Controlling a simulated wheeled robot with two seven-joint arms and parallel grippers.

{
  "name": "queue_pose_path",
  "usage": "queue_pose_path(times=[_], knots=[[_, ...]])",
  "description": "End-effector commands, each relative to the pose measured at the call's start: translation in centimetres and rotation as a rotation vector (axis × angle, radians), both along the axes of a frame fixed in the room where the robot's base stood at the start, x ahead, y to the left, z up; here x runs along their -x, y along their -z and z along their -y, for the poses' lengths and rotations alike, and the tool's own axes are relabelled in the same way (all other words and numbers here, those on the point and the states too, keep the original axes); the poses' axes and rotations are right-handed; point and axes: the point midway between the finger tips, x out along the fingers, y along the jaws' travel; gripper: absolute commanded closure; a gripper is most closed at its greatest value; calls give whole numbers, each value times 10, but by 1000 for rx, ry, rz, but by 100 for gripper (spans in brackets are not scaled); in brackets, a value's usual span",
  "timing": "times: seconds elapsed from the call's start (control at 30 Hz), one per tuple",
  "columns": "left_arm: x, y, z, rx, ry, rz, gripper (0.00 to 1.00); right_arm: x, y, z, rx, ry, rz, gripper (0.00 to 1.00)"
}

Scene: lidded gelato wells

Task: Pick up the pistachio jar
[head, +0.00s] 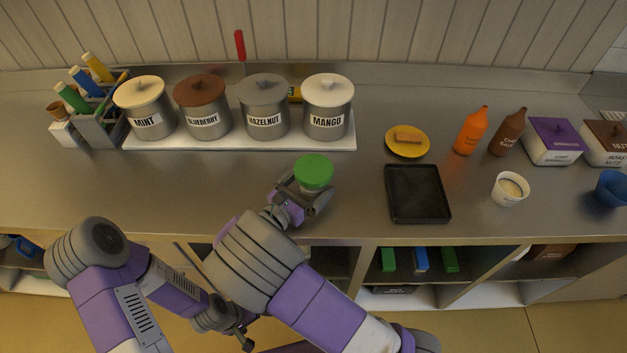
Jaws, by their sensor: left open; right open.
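A jar with a green lid (314,170) stands on the steel counter in front of the labelled wells. Its label is not visible, so I cannot read whether it says pistachio. My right gripper (308,193) is open at the jar's near side, with its fingers at either side of the jar. Whether they touch it I cannot tell. My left gripper (244,336) is open and low, in front of the counter, away from the jar.
A black tray (446,213), yellow plate (407,154) and white cup (508,196) are to the right. The left front counter is clear.

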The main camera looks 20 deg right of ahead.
Motion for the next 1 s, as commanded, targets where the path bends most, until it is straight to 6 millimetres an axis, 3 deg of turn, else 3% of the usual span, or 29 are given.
queue_pose_path(times=[0.13, 0.4, 0.8, 1.0], knots=[[0, 4, 0, 0, 0, 0, 11, -10, 0, 14, -2, 0, 1, 0], [0, 4, 0, 0, 0, 0, 11, -12, -1, 16, -1, -2, 2, 0], [0, 4, 0, 0, 0, 0, 11, -12, 0, 15, -1, -2, 1, 58], [0, 3, 0, 0, 0, 0, 11, -12, -1, 15, 0, -2, 2, 59]])
